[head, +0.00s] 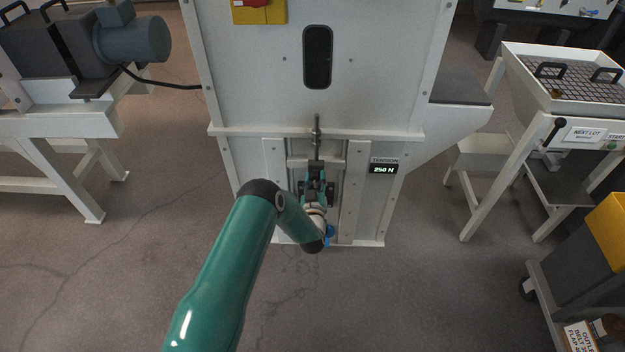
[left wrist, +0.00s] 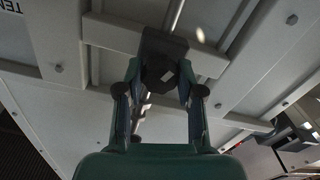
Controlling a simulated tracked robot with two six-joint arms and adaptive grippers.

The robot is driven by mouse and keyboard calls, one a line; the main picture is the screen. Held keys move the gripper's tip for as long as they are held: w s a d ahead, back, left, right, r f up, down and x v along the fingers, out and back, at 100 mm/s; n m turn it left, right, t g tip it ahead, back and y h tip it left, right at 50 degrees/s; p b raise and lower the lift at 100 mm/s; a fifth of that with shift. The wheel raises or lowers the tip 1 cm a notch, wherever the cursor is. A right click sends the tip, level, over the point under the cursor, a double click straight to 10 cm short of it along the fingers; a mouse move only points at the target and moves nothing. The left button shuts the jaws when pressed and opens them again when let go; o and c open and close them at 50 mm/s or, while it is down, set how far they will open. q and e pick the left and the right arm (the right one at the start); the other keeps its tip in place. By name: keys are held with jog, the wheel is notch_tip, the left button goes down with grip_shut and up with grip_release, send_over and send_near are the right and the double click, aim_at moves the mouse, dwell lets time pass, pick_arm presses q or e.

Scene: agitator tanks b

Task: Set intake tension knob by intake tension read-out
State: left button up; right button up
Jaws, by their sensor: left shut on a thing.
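The tension read-out (head: 383,169) on the white machine's lower front shows "250 N" in light digits, with a small label above that looks like "TENSION". The dark tension knob (left wrist: 163,58) sits on a metal rod in the left wrist view. In the head view the rod (head: 317,133) runs down to the knob, which my gripper partly hides. My left gripper (head: 317,187) is shut on the knob. In the left wrist view the two fingers of the gripper (left wrist: 161,90) lie on either side of it. My right gripper is in neither view.
The white machine housing (head: 255,80) stands straight ahead, with upright rails beside the knob. A bench with a motor (head: 132,40) is at left. A mesh-topped table (head: 570,75) and a yellow bin (head: 608,230) are at right. The floor between is clear.

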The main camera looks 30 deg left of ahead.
pick_arm(q)
jog(key=n+b, duration=0.1)
jog(key=n, duration=0.1)
jog(key=n+b, duration=0.2)
jog(key=shift+s+a+f, duration=0.15)
jog(key=shift+f, duration=0.2)
jog(key=n+b, duration=0.4)
jog(key=shift+f+n, duration=0.1)
jog(key=shift+n, duration=0.2)
jog(key=n+b, duration=0.8)
jog(key=b, duration=0.1)
jog(key=shift+f+n, duration=0.1)
jog(key=shift+n, duration=0.2)
jog(key=shift+n+b, duration=0.8)
jog(key=shift+b, duration=0.35)
jog(key=o, duration=1.2)
jog(key=shift+r, duration=0.2)
jog(key=shift+c, duration=0.2)
jog(key=shift+r, duration=0.15)
